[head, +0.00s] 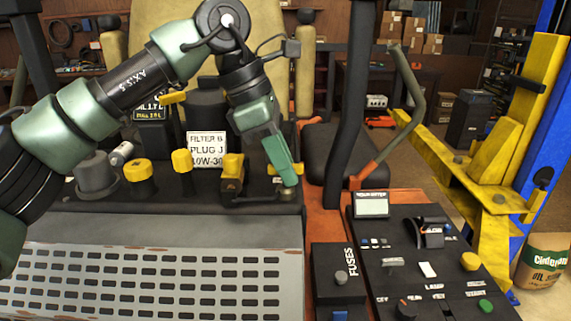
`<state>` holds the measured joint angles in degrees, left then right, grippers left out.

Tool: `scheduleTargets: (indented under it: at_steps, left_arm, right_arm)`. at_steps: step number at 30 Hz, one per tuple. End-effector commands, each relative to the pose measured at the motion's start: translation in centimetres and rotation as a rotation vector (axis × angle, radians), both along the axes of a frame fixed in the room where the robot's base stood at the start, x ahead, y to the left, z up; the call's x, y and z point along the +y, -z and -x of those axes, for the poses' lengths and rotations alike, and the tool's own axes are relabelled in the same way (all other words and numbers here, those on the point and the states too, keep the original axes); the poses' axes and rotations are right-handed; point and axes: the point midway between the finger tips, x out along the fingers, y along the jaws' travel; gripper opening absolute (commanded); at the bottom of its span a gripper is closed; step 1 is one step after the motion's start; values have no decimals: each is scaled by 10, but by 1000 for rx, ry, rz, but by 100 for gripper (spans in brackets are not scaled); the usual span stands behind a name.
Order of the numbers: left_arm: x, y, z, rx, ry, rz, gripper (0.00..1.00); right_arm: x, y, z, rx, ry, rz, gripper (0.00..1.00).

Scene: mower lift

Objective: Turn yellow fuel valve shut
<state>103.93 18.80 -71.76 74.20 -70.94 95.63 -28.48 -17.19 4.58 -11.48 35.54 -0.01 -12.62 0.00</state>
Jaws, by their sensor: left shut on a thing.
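My left gripper (288,181) comes in from the left over the machine and points down, with its green fingers shut. Its fingertips are at the right end of a dark, roughly level bar. The bar seems to run left to the foot of a yellow block-shaped part (233,166), which looks like the fuel valve. The fingers hide what they grip, most likely the bar's end. My right gripper is not in view.
Other yellow-topped parts (139,171) stand to the left, near a white filter label (206,150). A slotted grey panel (150,283) lies in front. A black control console (425,270) is at the right, with a yellow lift post (505,140) beyond.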

Motion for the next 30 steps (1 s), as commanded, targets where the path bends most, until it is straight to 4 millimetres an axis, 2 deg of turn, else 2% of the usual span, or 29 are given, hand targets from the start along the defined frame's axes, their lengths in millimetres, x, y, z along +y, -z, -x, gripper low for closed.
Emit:
scheduleTargets:
  at_steps: [2,3,5,6,17,30]
  left_arm:
    - [0,0,0,-1,3,0,0]
    - [0,0,0,-2,2,0,15]
    - [0,0,0,-1,3,0,31]
    - [0,0,0,-1,2,0,34]
    - [2,-4,0,-2,0,0,34]
    - [26,-65,-1,-2,-1,1,34]
  right_arm:
    - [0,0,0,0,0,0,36]
    - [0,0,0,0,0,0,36]
    - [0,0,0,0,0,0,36]
    - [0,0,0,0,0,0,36]
    - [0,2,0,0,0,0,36]
    - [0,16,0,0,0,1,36]
